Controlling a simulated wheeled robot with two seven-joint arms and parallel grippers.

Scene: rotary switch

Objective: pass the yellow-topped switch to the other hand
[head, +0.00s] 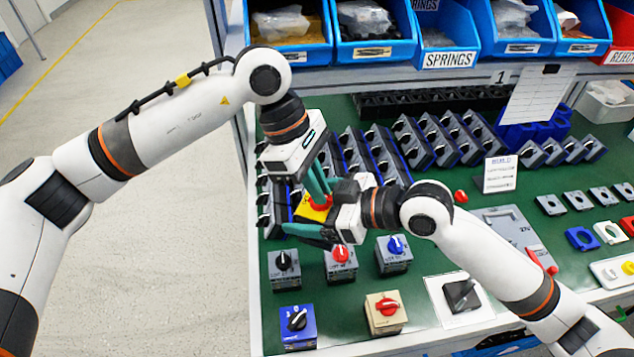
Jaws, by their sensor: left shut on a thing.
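The yellow-topped switch (308,213) with a red knob is held up over the green bench in the head view. My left gripper (318,192) comes down from above and is shut on it with teal fingers. My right gripper (303,232) reaches in from the right, close beside the switch. One of its teal fingers shows in front of and below the yellow top. Its other finger is largely hidden, but the visible finger sits at the outer edge of the palm, so the jaws look open. The switch's lower body is mostly hidden.
Below stand several grey switches, one with a black knob (284,268), a blue one (298,327) and a beige one (386,313). Rows of dark switches (420,150) fill the bench behind. Blue bins (372,50) line the back. A white plate (458,300) lies front right.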

